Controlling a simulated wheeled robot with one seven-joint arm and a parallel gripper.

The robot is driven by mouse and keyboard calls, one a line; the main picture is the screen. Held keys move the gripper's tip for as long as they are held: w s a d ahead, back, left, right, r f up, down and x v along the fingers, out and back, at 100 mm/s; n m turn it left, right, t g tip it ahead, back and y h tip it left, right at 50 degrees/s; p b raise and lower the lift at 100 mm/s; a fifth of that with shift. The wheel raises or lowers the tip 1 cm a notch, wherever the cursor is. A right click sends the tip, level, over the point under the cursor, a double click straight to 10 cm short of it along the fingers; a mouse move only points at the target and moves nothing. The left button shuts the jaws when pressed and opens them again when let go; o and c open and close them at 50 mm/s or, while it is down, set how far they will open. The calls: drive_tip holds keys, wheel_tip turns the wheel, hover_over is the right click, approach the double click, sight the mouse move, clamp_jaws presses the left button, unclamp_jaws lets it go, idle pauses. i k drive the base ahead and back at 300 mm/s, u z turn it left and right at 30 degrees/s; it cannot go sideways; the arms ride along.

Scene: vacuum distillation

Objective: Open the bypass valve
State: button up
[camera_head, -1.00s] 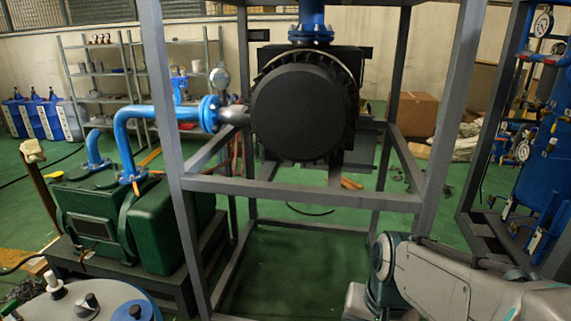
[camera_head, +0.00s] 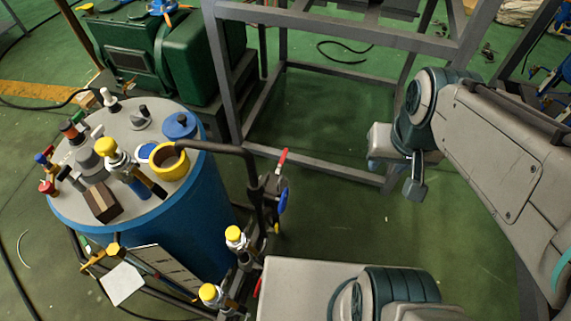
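I cannot tell which valve is the bypass valve. A blue tank (camera_head: 205,215) with a grey lid stands at the left, with several valves and fittings on top. A red-handled valve (camera_head: 282,160) and a blue handwheel (camera_head: 284,201) sit on the dark pipework at the tank's right side. Two yellow-capped fittings (camera_head: 235,233) are lower on that pipework. My arm reaches in from the right, and its bent joint is above the green floor, well to the right of the tank.
A grey steel frame (camera_head: 335,25) stands behind, with bars near the floor. A green pump unit (camera_head: 130,50) is behind the tank. A white card (camera_head: 122,284) hangs at the tank's lower front. Green floor (camera_head: 320,190) is clear between the tank and my arm.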

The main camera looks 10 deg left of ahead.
sight(284, 197)
drive_tip(key=u, duration=0.3)
drive_tip(key=k, duration=0.15)
drive_tip(key=z, duration=0.8)
drive_tip(key=i, duration=0.25)
drive_tip(key=u, duration=2.5)
drive_tip(key=k, duration=0.55)
drive_tip(key=z, duration=1.15)
